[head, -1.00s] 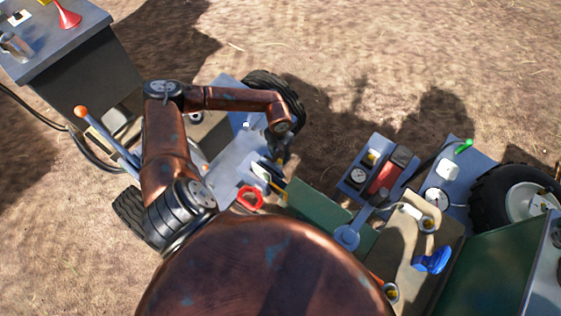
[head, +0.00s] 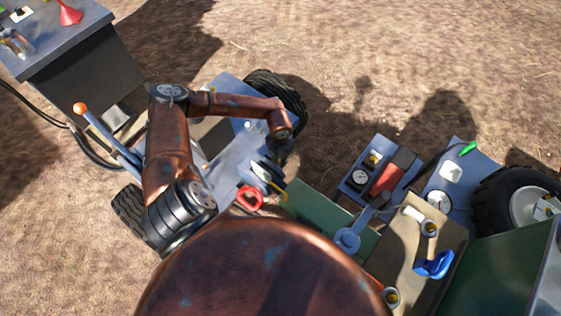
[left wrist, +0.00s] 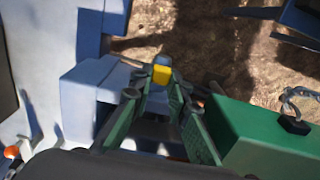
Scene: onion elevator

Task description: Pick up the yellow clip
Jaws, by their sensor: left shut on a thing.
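The yellow clip (left wrist: 161,75) shows as a small yellow block with a grey-blue top at the fingertips in the left wrist view. My left gripper (left wrist: 158,88) has its two green-padded fingers closed on it. In the head view my left gripper (head: 272,162) points down over the blue-grey machine deck (head: 228,155), and the arm partly hides it. My right gripper is not in view.
A red ring handle (head: 250,198) and a green box (head: 318,203) are close to the left gripper. A blue handle (head: 433,265) and a red block (head: 390,179) are to the right. An orange-knobbed lever (head: 80,109) stands at left. Bare ground lies behind.

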